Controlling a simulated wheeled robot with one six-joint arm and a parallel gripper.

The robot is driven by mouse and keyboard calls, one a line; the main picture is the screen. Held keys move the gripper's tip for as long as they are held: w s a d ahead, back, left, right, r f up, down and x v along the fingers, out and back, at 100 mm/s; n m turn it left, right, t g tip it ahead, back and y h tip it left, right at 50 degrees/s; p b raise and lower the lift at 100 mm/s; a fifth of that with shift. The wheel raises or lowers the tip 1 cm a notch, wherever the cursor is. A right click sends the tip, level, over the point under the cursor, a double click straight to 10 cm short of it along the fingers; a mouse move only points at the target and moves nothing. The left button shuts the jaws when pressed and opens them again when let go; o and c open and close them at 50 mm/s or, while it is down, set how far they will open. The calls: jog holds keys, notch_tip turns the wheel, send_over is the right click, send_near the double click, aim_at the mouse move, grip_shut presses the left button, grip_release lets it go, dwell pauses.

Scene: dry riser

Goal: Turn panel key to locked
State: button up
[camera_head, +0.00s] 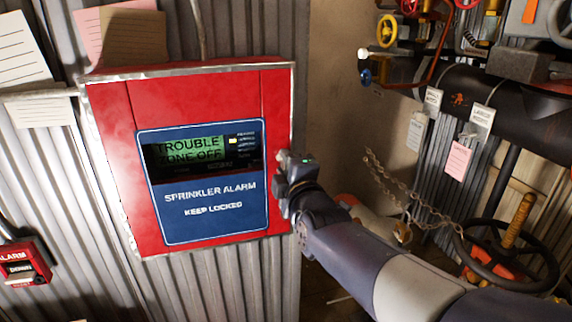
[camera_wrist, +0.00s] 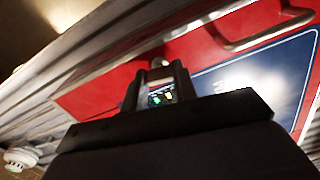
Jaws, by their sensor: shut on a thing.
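The red sprinkler alarm panel (camera_head: 110,120) hangs on the corrugated wall. Its blue plate (camera_head: 205,225) reads "SPRINKLER ALARM KEEP LOCKED", and its lit display (camera_head: 190,150) reads "TROUBLE ZONE OFF". My gripper (camera_head: 284,180) is at the panel's right edge. In the wrist view my gripper (camera_wrist: 157,80) points at the red panel (camera_wrist: 195,50), its fingers close together. A small pale thing shows between the fingertips, seemingly the panel key (camera_wrist: 158,64). The key is mostly hidden, so I cannot tell its angle. In the head view my gripper hides it.
A metal handle (camera_wrist: 255,38) crosses the panel face beside my gripper. A chain (camera_head: 410,190) and a black handwheel (camera_head: 540,265) are at the right, with pipes (camera_head: 490,100) above. A small red alarm box (camera_head: 22,268) is at lower left.

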jog(key=shift+n, duration=0.9)
jog(key=shift+o, duration=0.2)
jog(key=shift+c, duration=0.2)
jog(key=o, duration=1)
jog(key=shift+s, duration=0.1)
jog(key=v, duration=1)
jog(key=shift+s, duration=0.3)
jog(key=shift+d, duration=0.1)
jog(key=x, duration=1.1)
jog(key=shift+s, duration=0.15)
